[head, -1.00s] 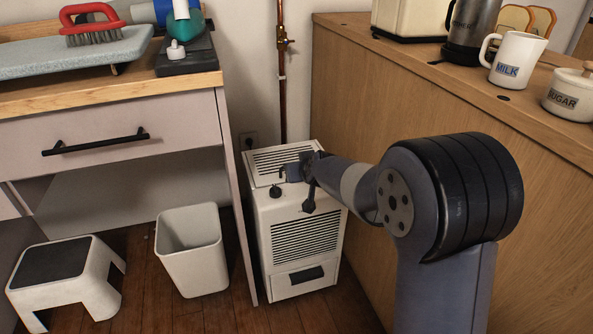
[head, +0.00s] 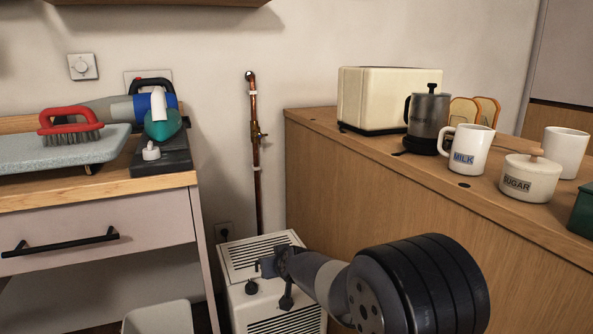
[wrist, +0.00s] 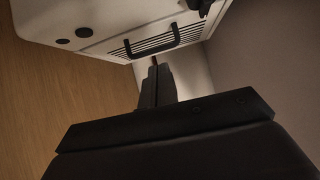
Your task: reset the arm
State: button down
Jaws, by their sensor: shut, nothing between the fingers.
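My gripper (head: 268,266) is in front of the top of a white vented box (head: 238,256) on the floor, at the end of my grey arm. In the wrist view my gripper's dark fingers (wrist: 155,84) are together, with nothing between them. The white box, with slats, a dark handle and dark knobs, also fills the top of the wrist view (wrist: 110,28). In the head view its lower part is cut off by the frame. I cannot tell whether the gripper touches it.
A wooden counter (head: 390,200) stands to the right, holding a toaster (head: 378,98), a kettle (head: 428,118), a milk mug (head: 468,150) and a sugar pot (head: 530,177). A drawer desk (head: 120,220) is on the left. A copper pipe (head: 256,180) runs up the wall. A white bin (head: 160,318) stands below.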

jog(key=x, duration=0.6)
jog(key=f+x, duration=0.1)
jog(key=x, duration=0.2)
jog(key=shift+s+d, duration=0.1)
jog(key=shift+s, duration=0.2)
jog(key=shift+d+r, duration=0.1)
